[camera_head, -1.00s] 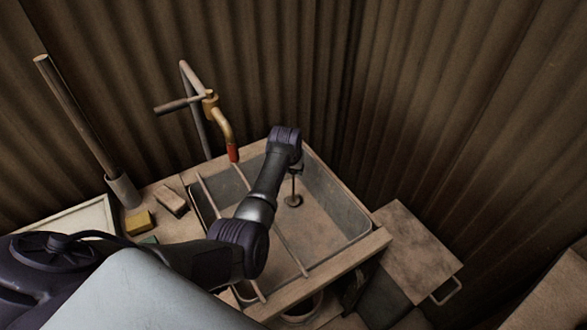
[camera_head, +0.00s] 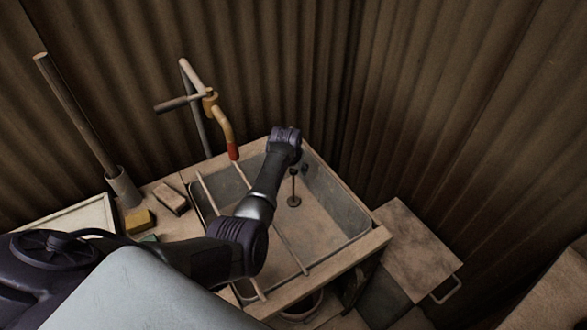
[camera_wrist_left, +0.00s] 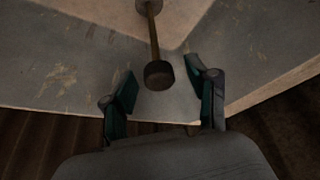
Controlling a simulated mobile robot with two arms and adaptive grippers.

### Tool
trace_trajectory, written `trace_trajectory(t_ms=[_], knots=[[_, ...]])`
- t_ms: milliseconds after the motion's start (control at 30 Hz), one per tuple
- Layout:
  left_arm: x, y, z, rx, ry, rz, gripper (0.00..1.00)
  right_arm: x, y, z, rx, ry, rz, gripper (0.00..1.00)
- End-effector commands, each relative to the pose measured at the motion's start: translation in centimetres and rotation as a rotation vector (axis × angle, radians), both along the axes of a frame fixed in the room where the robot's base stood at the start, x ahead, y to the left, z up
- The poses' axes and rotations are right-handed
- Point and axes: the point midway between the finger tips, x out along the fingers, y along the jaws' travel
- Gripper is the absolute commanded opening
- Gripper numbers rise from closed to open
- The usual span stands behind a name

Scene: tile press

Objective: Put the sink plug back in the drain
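The sink plug (camera_head: 294,202) looks like a dark disc on the basin floor with a thin rod rising from it. In the left wrist view the rod ends in a dark round knob (camera_wrist_left: 159,75). My left gripper (camera_wrist_left: 162,80) is open, with one finger on each side of the knob and gaps showing on both sides. In the head view my left arm reaches over the basin and its wrist mostly hides the gripper, above the rod's top. The drain opening cannot be made out, and I cannot tell how the disc sits to it. My right gripper is not in view.
The sink basin (camera_head: 335,205) has a wooden rim, and thin bars cross its left part. A tap (camera_head: 224,130) with a red tip stands at the back left. A yellow sponge (camera_head: 139,221) and a block (camera_head: 171,199) lie left. Corrugated walls rise close behind.

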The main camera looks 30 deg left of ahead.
Motion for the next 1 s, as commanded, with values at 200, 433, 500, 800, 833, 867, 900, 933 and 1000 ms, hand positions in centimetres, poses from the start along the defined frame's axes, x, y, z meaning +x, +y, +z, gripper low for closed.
trace_trajectory(t_ms=[200, 433, 500, 800, 833, 867, 900, 933, 1000], knots=[[-0.1, 0.0, 0.1, 0.000, 0.001, 0.000, 0.58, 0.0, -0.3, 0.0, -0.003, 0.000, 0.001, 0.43], [-0.9, -0.2, 2.2, 0.000, -0.002, 0.000, 0.58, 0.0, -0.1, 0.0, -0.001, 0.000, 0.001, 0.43], [-1.3, -0.4, 3.3, 0.001, -0.004, 0.000, 0.58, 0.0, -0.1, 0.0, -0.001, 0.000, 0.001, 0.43], [-3.5, -0.9, 8.6, 0.000, -0.002, 0.000, 0.58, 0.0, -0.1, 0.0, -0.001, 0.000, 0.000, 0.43], [-3.6, -0.9, 9.1, 0.001, -0.003, 0.000, 0.58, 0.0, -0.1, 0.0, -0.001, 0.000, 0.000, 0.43], [-3.8, -1.0, 9.4, 0.000, -0.002, 0.000, 0.58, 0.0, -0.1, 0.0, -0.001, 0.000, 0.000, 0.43], [-3.9, -1.0, 9.9, 0.000, -0.002, 0.000, 0.58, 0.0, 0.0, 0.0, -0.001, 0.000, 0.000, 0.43], [-4.1, -1.0, 10.2, 0.000, -0.001, 0.000, 0.58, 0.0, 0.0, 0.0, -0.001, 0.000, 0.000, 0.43], [-4.3, -1.1, 10.7, 0.000, -0.001, 0.000, 0.58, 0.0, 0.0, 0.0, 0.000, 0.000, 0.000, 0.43]])
